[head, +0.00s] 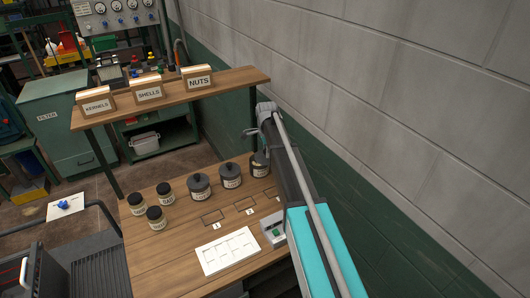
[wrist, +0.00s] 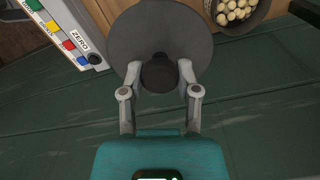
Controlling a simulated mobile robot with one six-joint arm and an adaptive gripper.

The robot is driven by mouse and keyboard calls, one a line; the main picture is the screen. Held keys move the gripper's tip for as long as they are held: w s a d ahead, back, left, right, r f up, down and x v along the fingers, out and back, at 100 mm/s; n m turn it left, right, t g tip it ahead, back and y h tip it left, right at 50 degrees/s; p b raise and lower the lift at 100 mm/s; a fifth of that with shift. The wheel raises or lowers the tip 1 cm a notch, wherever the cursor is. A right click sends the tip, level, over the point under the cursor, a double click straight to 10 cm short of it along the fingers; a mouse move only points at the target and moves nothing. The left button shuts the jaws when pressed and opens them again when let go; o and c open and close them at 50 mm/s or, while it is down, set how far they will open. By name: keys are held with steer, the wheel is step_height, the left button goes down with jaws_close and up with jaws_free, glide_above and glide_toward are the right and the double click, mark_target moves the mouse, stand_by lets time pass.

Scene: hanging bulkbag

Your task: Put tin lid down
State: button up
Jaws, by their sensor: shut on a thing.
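My gripper (wrist: 158,78) is shut on the knob of a dark round tin lid (wrist: 160,25) in the wrist view. The lid is held off the tin, its disc beyond the fingertips. An open tin (wrist: 262,22) with pale round pieces inside is at the upper right of the wrist view. In the head view the open tin (head: 260,164) stands at the back right of the wooden table, beside two lidded tins (head: 200,187) (head: 231,176). My arm hides the gripper and the lid in the head view.
Three small jars (head: 156,218) stand at the table's left. Numbered outlined spots (head: 212,217) and a white sheet (head: 227,251) lie in front of the tins. A device with coloured buttons (wrist: 68,42) is near the lid. A shelf with labelled boxes (head: 150,91) and the wall (head: 400,110) bound the space.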

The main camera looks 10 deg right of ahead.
step_height(320, 180, down, 6)
steer(key=b, duration=0.5)
steer(key=shift+w+r+b, duration=0.1)
steer(key=shift+r+b, duration=0.05)
steer(key=shift+b, duration=0.25)
steer(key=shift+s, duration=0.2)
